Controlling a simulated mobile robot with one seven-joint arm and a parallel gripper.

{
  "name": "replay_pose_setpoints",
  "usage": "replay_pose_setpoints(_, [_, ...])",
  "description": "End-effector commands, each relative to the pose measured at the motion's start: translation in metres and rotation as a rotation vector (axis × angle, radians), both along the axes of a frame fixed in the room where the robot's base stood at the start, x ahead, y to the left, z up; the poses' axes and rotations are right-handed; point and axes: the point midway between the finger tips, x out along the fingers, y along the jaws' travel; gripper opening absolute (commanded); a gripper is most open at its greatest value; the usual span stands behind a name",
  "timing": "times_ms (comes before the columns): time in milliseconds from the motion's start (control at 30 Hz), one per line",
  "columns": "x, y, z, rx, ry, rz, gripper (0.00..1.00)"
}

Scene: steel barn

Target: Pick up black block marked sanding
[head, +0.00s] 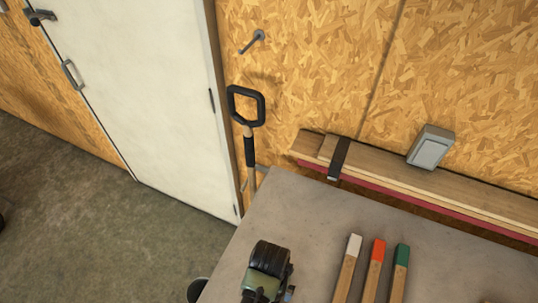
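I cannot make out a black block with a readable sanding mark in the head view. A black and olive-green object (267,270) is at the near left part of the grey table (330,215), cut off by the bottom edge of the picture. It has a rounded, ribbed black top, and I cannot tell just what it is. My gripper is not in view.
Sticks with white (353,246), orange (378,250) and green (401,256) ends lie on the table. Planks (450,190) with a black band (339,158) lean along the wall behind. A black-handled tool (247,125) stands behind the table, near a white door (150,90).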

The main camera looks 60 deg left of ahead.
Motion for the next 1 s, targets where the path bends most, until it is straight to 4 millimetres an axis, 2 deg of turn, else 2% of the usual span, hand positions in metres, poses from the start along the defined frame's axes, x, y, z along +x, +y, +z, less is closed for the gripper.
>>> replay_pose_setpoints(333, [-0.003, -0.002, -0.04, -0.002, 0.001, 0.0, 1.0])
replay_pose_setpoints(667, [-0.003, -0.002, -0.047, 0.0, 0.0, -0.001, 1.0])
replay_pose_setpoints(767, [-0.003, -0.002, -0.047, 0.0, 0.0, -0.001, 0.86])
replay_pose_setpoints(1000, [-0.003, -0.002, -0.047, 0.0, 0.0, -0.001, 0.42])
